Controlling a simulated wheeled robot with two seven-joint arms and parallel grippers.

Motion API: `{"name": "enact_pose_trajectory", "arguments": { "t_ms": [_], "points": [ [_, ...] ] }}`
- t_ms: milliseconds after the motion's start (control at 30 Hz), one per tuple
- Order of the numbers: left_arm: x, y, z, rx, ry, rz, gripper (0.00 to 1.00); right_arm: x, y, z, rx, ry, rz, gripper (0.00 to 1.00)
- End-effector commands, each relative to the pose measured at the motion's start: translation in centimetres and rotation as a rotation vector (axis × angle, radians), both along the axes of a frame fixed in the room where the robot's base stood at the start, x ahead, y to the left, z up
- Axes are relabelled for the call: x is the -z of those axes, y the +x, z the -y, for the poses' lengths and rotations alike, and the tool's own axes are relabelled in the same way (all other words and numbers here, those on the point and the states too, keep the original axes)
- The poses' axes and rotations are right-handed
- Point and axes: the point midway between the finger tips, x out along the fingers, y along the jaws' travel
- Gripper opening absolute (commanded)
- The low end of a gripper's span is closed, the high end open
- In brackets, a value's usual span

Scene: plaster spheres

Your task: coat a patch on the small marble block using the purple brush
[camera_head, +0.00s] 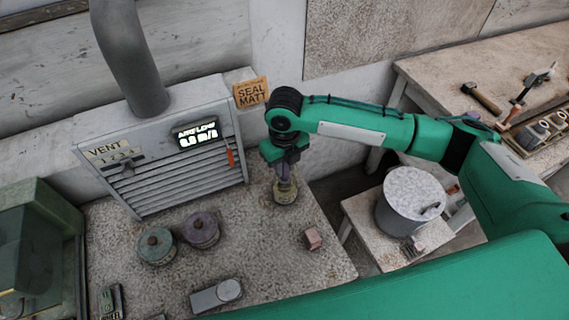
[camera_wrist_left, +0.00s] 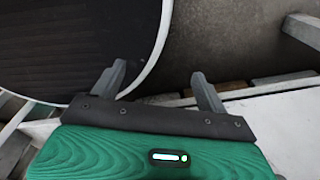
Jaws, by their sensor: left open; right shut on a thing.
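My right gripper (camera_head: 284,166) points down at the back right of the speckled worktop, shut on the purple brush (camera_head: 284,183). Only a little of the brush shows, and its lower end is at a small olive jar (camera_head: 285,196); I cannot tell how deep it goes. A small pinkish block (camera_head: 312,238), likely the marble block, sits on the worktop in front and to the right of the jar, apart from it. My left gripper (camera_wrist_left: 160,88) is open and empty in the left wrist view, and is not in the head view.
A teal-lidded pot (camera_head: 156,245) and a purple-lidded pot (camera_head: 201,230) stand left of the block. A louvred vent box (camera_head: 190,165) stands behind them. A grey object (camera_head: 216,295) lies at the front. A white drum (camera_head: 411,200) stands on a low table at right.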

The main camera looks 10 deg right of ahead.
Motion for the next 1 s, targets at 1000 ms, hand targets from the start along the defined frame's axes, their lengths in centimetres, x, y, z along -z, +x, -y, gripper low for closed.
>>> {"name": "enact_pose_trajectory", "arguments": {
  "t_ms": [1000],
  "points": [
    [0.1, 0.04, 0.06, 0.0, -0.001, 0.001, 0.76, 0.67, -0.01, -0.02, 0.0, 0.0, 0.0, 0.04]
  ]
}}
